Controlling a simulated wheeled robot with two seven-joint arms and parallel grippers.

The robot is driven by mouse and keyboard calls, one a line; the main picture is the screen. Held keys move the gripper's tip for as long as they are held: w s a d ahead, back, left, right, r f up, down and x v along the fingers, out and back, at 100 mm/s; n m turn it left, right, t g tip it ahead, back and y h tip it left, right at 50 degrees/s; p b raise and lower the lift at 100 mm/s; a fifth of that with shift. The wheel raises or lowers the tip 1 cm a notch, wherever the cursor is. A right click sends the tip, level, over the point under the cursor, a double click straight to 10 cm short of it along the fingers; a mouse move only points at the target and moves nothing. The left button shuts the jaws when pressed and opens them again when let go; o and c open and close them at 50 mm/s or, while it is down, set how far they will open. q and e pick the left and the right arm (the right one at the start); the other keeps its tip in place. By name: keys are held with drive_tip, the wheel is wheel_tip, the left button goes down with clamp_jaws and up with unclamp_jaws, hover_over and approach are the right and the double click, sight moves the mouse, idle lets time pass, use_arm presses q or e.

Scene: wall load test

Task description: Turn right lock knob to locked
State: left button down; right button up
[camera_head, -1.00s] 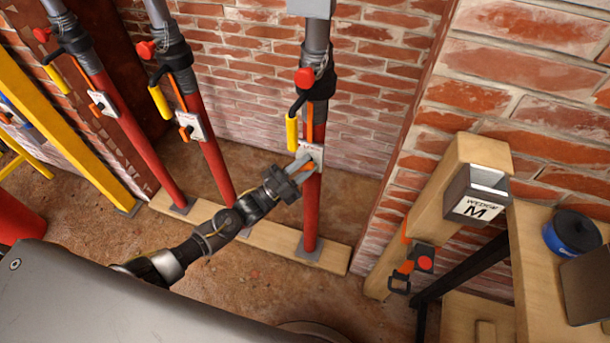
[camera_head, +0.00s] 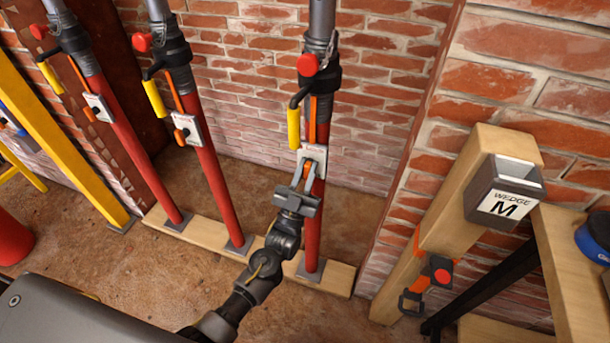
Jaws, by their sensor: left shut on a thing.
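Three red props with grey upper tubes stand in a row. The right prop (camera_head: 317,224) has a white lock plate (camera_head: 318,152) at mid height, with a small orange knob (camera_head: 311,169) in front of it. My left gripper (camera_head: 304,172) reaches up from below and is shut on this knob. Its fingers hide most of the knob and the lower plate, so the lock marking cannot be read. The right prop also has a yellow-gripped handle (camera_head: 294,128) and a red cap (camera_head: 308,64). My right gripper is not in view.
The middle prop (camera_head: 212,180) and left prop (camera_head: 140,170) have similar plates and orange knobs. The props stand on a wooden sill (camera_head: 190,228). A wedge box (camera_head: 502,190) hangs on a timber post at the right. Brick walls close the back and right.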

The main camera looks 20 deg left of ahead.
use_arm(q)
drive_tip(key=shift+w+a+f+n+y, duration=0.15)
drive_tip(key=shift+f+n+y, duration=0.25)
drive_tip(key=shift+n+y, duration=0.45)
drive_tip(key=shift+r+n+y, duration=0.1)
drive_tip(key=shift+n+y, duration=0.85)
drive_tip(key=shift+y, duration=0.1)
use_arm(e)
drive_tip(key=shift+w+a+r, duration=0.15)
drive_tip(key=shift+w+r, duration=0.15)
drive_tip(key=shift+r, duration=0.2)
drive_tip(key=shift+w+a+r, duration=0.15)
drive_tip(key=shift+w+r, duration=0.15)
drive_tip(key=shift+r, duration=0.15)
